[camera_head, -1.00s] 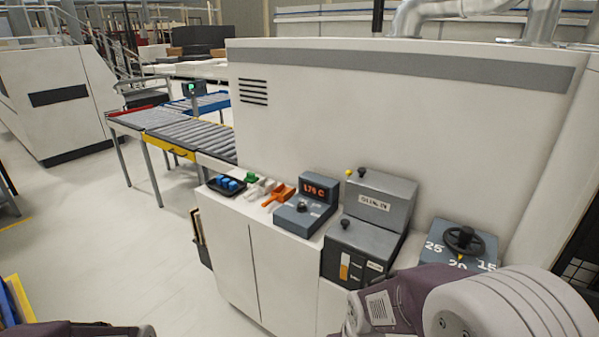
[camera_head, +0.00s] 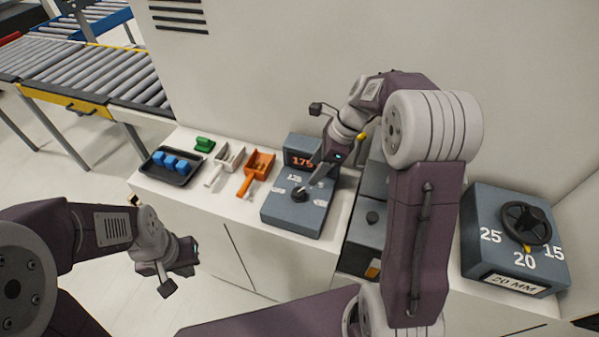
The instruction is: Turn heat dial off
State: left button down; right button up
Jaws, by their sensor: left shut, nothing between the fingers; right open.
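The heat control box (camera_head: 290,215) stands on the white counter, with an orange 175 readout (camera_head: 302,161) on its raised back part. The heat dial (camera_head: 300,192) is on the box's sloped top and is largely covered by my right gripper. My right gripper (camera_head: 307,184) is open, reaching down from the upper right with its fingers at the dial. I cannot tell whether they touch it. My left gripper (camera_head: 168,289) is shut and empty, low in front of the counter at the left, well away from the box.
A black tray (camera_head: 153,177) with blue blocks, a green piece (camera_head: 205,145), a grey holder (camera_head: 226,164) and an orange holder (camera_head: 257,168) stand left of the box. A handwheel box (camera_head: 500,262) marked 20 MM is at right. The machine wall rises behind.

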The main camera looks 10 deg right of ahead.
aim_at(300, 191)
jog(key=x, duration=0.8)
jog(key=shift+s+a+f, duration=0.15)
jog(key=shift+s+a, duration=0.15)
jog(key=shift+f, duration=0.2)
jog(key=shift+s+a+r, duration=0.15)
jog(key=shift+s+a, duration=0.1)
jog(key=shift+s, duration=0.2)
jog(key=shift+w, duration=0.25)
jog(key=c, duration=0.9)
grip_shut()
pick_arm(q)
jog(key=shift+s+a+r, duration=0.3)
jog(key=shift+s+a, duration=0.1)
jog(key=shift+s, duration=0.2)
